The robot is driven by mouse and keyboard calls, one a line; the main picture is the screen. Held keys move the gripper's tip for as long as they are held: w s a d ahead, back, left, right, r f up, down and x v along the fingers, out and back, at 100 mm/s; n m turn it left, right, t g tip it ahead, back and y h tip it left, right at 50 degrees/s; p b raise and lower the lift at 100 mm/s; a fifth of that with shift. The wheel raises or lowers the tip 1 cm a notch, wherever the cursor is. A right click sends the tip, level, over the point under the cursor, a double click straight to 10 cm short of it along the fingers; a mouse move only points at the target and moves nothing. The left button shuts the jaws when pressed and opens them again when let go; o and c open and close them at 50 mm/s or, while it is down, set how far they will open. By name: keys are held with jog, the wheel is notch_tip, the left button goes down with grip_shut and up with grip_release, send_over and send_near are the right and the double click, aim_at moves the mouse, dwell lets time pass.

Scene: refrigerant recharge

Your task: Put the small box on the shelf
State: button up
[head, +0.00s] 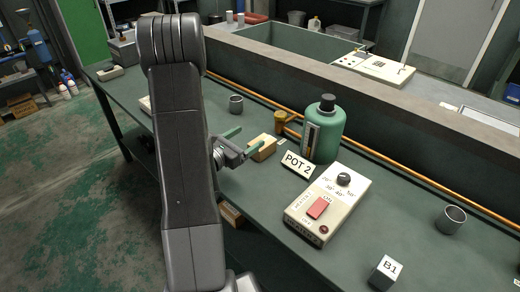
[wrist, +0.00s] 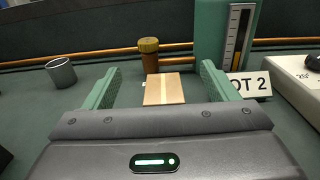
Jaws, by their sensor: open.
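A small brown cardboard box (head: 262,147) lies on the green workbench (head: 262,205), left of the POT 2 sign. In the wrist view the box (wrist: 163,89) has a paler tape stripe and sits between my gripper's two green fingers, with gaps at both sides. My gripper (head: 243,139) is open and low over the bench; in the wrist view its fingers (wrist: 160,72) point toward the pipe. I cannot tell which shelf is meant; a metal rack (head: 352,5) stands at the far back.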

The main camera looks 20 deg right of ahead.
aim_at(262, 148)
jog(key=f, duration=0.4)
jog(key=d+f, duration=0.1)
jog(key=shift+w+f, duration=0.15)
jog(key=shift+f, duration=0.25)
jog(key=shift+p+x, duration=0.6)
jog(key=shift+x, duration=2.7)
jog(key=c, duration=1.2)
